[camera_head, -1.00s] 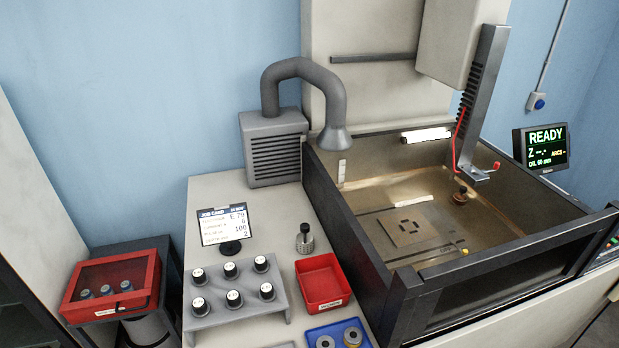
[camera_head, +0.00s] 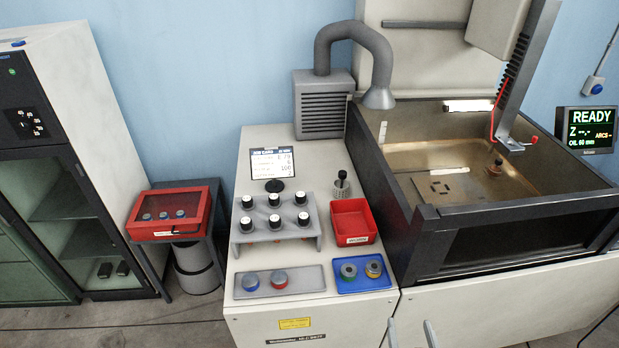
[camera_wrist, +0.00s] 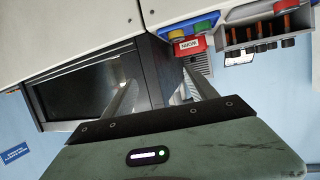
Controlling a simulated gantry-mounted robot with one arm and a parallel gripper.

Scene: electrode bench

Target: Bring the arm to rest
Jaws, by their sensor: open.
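My gripper (camera_head: 411,330) shows at the bottom edge of the head view as two pale finger tips, apart and with nothing between them. It is in front of the bench, below the machine tank's front. In the wrist view my gripper (camera_wrist: 158,85) has its two fingers spread and empty. The tank (camera_wrist: 95,85) and the red bin (camera_wrist: 188,48), marked WORN, lie beyond them. Most of my arm is out of the head view.
The bench holds a grey rack (camera_head: 274,243) of several electrodes, a red bin (camera_head: 353,222), a blue tray (camera_head: 363,282), a grey tray (camera_head: 312,278) and a job card (camera_head: 272,163). The dark-walled tank (camera_head: 480,218) stands right. A glass-door cabinet (camera_head: 60,215) stands left.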

